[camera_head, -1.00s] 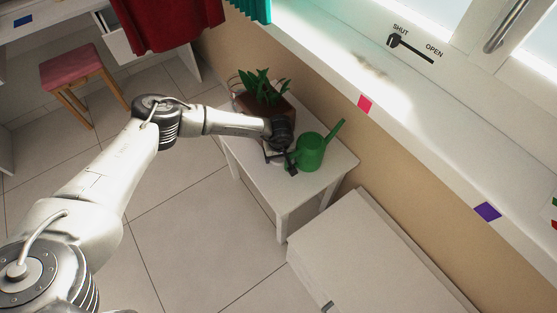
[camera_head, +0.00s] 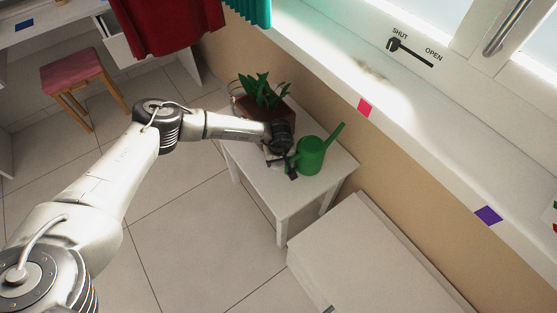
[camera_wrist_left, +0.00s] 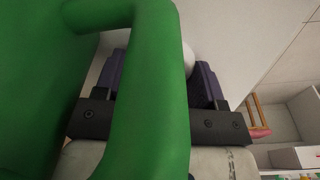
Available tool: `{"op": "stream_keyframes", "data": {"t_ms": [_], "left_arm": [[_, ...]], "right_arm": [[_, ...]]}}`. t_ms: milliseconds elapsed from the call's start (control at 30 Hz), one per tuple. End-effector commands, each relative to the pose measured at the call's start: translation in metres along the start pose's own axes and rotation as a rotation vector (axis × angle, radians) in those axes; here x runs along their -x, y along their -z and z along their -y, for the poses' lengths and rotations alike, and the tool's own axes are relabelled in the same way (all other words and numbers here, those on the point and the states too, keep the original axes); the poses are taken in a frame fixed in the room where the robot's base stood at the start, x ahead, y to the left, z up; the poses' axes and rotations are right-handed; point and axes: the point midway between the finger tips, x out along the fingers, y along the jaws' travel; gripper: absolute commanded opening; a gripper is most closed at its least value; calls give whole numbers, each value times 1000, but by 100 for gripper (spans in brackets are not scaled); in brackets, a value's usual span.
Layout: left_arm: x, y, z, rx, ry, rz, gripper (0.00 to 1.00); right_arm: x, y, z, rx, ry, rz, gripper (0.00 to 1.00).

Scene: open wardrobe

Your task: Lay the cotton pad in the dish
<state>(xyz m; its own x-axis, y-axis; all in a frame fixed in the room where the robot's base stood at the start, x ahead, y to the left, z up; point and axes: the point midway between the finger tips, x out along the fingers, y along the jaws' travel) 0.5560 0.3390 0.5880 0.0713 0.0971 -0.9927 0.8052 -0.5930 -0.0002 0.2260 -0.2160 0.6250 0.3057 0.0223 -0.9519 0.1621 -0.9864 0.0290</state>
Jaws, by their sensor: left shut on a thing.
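My left gripper (camera_head: 281,166) is low over the small white table, close beside the green watering can (camera_head: 312,155). In the left wrist view its purple-padded fingers (camera_wrist_left: 165,78) stand apart. A white rounded thing (camera_wrist_left: 188,62), which looks like the cotton pad, shows between them, against the right-hand finger. The gripper is shut on it. The can's green handle (camera_wrist_left: 160,90) crosses in front of the fingers and hides much of the gap. I cannot make out the dish in either view. My right gripper is not in view.
A potted plant (camera_head: 264,98) stands behind the gripper on the white table (camera_head: 335,171). A white cabinet (camera_head: 365,255) stands to the right of the table, below the window ledge (camera_head: 410,125). A pink stool (camera_head: 70,67) is at the far left. The tiled floor between is clear.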

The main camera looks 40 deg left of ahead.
Motion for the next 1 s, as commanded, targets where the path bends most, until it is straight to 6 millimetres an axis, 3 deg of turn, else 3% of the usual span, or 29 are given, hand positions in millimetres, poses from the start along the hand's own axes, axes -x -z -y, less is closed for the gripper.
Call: {"op": "stream_keyframes", "data": {"t_ms": [167,700,1000], "left_arm": [[17,3,0,1,-2,-1,38],[135,17,0,0,-2,-1,38],[171,21,0,1,0,0,38]], "right_arm": [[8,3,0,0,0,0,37],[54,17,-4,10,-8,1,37],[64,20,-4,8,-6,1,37]]}}
